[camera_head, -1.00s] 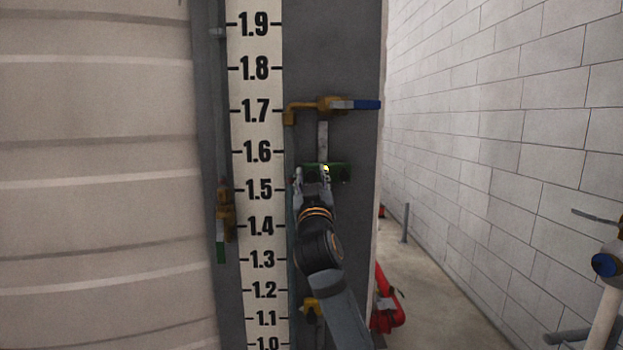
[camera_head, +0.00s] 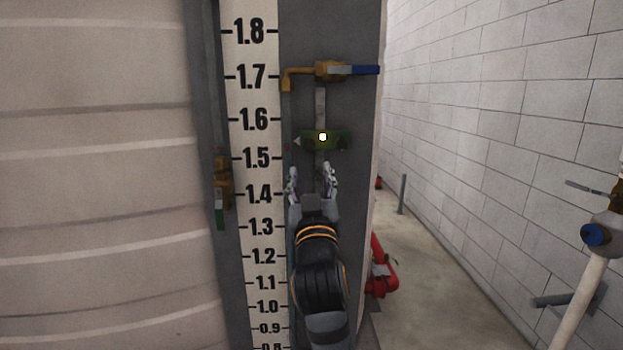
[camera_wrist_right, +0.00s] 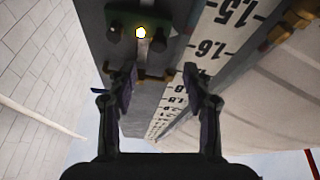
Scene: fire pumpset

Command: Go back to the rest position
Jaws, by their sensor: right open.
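My right gripper (camera_head: 313,182) is open and empty in front of the dark panel, below a small green box (camera_head: 338,141) with a bright lit spot on it. In the right wrist view, my right gripper (camera_wrist_right: 158,92) shows two spread fingers with nothing between them. The green box (camera_wrist_right: 165,22) is at the top of that view, apart from the fingers. My left gripper is not in view.
A white level scale (camera_head: 250,100) with black numbers stands left of my right arm. A brass valve with a blue handle (camera_head: 355,70) is above the green box. A red pipe (camera_head: 380,270) stands low on the right. A block wall (camera_head: 500,120) bounds the open floor.

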